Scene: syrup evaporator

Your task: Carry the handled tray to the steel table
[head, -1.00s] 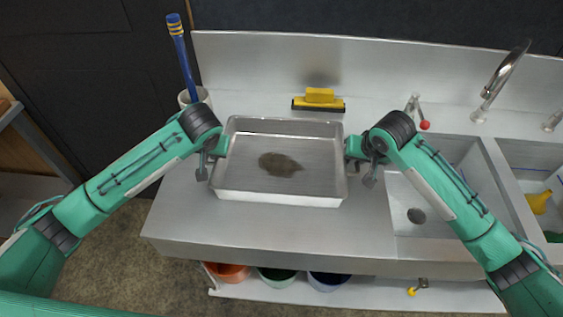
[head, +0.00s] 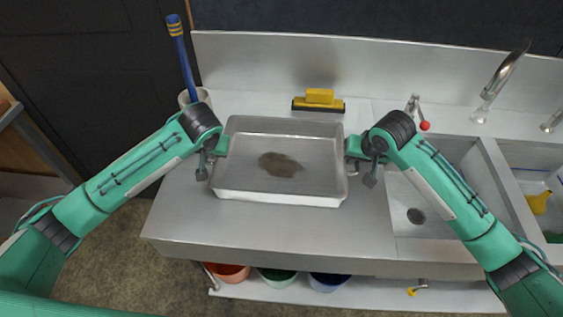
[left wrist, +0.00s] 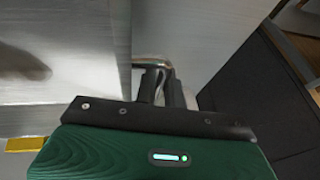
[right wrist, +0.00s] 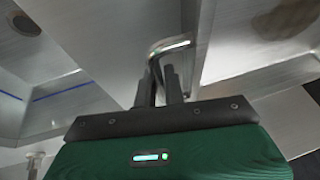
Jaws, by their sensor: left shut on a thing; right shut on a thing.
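The handled tray (head: 245,182) is a shallow rectangular metal pan with a dark brown patch on its floor. It is level over the steel table (head: 290,228), left of the sink; I cannot tell whether its base touches the top. My left gripper (head: 213,158) is shut on the tray's left handle, and the bent metal handle (left wrist: 152,62) shows between its fingers in the left wrist view. My right gripper (head: 357,160) is shut on the right handle, which shows in the right wrist view (right wrist: 170,45). My grippers partly hide both handles in the head view.
A yellow-and-black squeegee (head: 319,100) lies behind the tray. A blue-handled brush (head: 182,60) stands in a cup at the back left. A sink (head: 425,190) with taps is at the right. Buckets (head: 277,278) stand on a lower shelf. Bare tabletop lies in front of the tray.

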